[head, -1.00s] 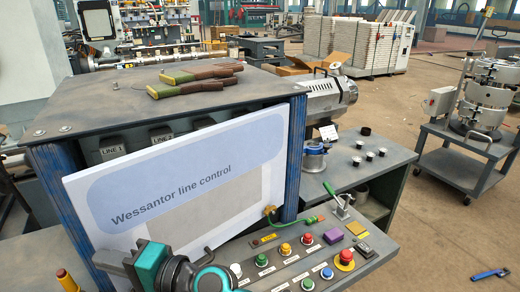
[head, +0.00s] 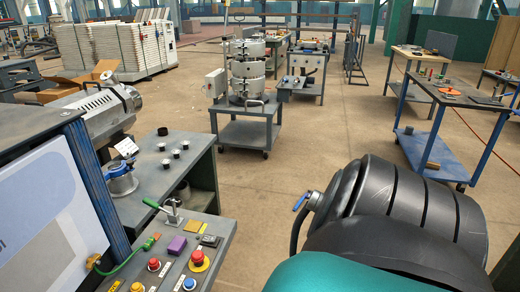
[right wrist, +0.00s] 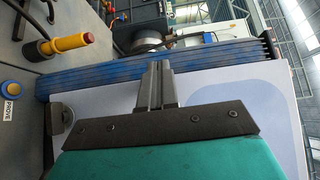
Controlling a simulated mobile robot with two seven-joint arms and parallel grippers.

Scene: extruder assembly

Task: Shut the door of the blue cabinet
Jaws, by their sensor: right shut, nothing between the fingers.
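The blue cabinet shows at the left edge of the head view, with its ribbed blue post (head: 97,182) and grey top (head: 35,119). Its white door (head: 50,222) is cut off by the frame, so its gap cannot be judged there. In the right wrist view, the white door panel (right wrist: 215,85) with its pale blue label spans the middle, and the blue post (right wrist: 100,80) runs across behind it. My right gripper (right wrist: 158,68) is shut and empty, its fingertips over the panel near the post; contact cannot be told. My left gripper is not in view.
The control desk (head: 215,228) with buttons and a green-handled lever (head: 158,207) stands beside the cabinet. A side table (head: 192,160) with small black cups adjoins it. A wheeled cart (head: 250,132) stands farther back. Open floor lies in the middle.

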